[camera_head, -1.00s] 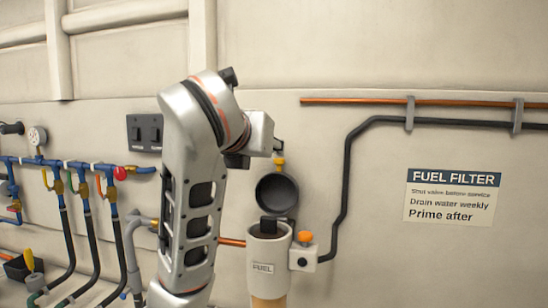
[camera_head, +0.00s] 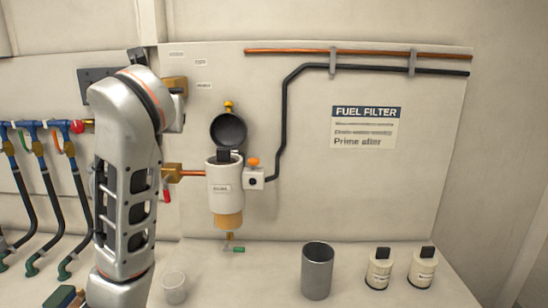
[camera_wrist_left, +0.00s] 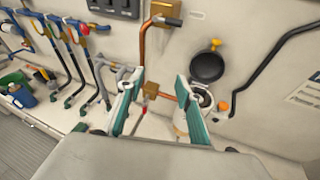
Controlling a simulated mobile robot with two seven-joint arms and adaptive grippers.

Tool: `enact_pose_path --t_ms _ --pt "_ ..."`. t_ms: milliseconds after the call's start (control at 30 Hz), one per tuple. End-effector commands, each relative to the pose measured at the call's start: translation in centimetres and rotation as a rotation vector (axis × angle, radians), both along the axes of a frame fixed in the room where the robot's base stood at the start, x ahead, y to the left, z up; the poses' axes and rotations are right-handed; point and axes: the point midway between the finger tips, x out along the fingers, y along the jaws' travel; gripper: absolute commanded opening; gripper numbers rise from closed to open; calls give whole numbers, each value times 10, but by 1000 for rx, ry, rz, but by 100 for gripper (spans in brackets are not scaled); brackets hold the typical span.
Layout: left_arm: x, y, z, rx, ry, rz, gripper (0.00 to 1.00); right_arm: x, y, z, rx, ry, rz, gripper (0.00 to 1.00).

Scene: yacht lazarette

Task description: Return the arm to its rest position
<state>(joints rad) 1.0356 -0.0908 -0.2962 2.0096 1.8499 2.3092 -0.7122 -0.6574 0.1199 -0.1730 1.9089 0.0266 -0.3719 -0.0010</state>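My silver left arm (camera_head: 126,185) rises at the left of the head view, bent at the top, standing left of the fuel filter (camera_head: 224,188) and apart from it in the picture. My left gripper shows in the left wrist view (camera_wrist_left: 160,80), its two teal fingers spread with nothing held between them. In the head view the gripper is hidden behind the arm. The filter is a white cylinder with an amber bottom; its round black lid (camera_head: 228,131) stands open above it. My right gripper is not in view.
A grey metal cup (camera_head: 317,271), two small white bottles (camera_head: 379,268) (camera_head: 422,267) and a clear cup (camera_head: 174,287) stand on the counter. Blue valves and black hoses (camera_head: 78,205) line the wall at left.

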Motion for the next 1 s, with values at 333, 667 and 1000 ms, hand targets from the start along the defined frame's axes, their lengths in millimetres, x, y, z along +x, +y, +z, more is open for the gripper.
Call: enact_pose_path --t_ms 333,667,1000 --pt "-37 153 -90 586 8 583 36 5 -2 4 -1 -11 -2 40" --pt "-81 119 -143 1574 27 670 36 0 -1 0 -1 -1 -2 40" --pt "-91 -1 -329 2470 47 101 36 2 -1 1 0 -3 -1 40"
